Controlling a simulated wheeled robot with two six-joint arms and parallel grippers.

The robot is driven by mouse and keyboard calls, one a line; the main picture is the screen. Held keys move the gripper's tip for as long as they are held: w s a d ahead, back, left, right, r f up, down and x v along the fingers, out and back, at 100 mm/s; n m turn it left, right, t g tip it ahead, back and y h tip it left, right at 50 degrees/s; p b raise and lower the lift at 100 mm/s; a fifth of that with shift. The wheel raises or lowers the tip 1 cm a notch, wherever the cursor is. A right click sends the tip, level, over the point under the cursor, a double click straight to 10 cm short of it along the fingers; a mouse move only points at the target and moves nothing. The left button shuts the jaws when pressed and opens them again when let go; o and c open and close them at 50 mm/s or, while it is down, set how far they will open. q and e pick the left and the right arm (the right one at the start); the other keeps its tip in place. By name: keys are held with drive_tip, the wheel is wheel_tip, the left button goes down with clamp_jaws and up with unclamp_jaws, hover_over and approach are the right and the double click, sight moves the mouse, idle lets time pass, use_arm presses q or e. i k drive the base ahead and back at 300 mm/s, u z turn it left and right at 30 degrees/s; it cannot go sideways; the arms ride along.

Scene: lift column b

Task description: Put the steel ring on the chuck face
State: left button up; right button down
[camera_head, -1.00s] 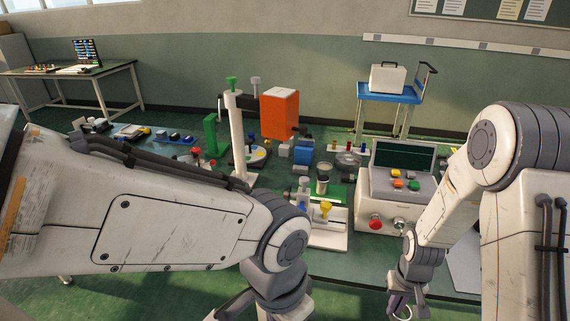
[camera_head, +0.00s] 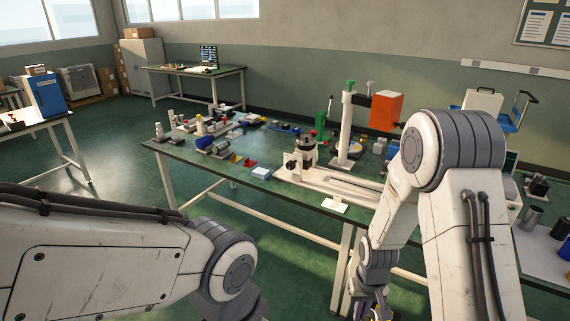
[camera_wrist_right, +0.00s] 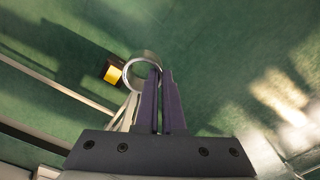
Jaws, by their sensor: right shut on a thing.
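The steel ring (camera_wrist_right: 143,54) is a thin shiny band in the right wrist view, held at the tips of my right gripper (camera_wrist_right: 160,74). The gripper's two purple fingers are close together on the ring's wall. In the head view my right gripper (camera_head: 375,308) hangs at the bottom edge, in front of the table, and the ring cannot be made out there. A dark round chuck-like part (camera_head: 307,146) stands at the left end of a long white bed on the table, well apart from the gripper. My left gripper is out of view.
The green table (camera_head: 178,174) carries several small parts, a white post (camera_head: 346,130) and an orange block (camera_head: 385,111). A pale blue block (camera_head: 262,173) lies near its front edge. Open green floor (camera_head: 125,190) lies left of the table. My right arm hides the table's right part.

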sight(306, 142)
drive_tip(key=u, duration=0.45)
drive_tip(key=i, duration=1.45)
drive_tip(key=z, duration=0.25)
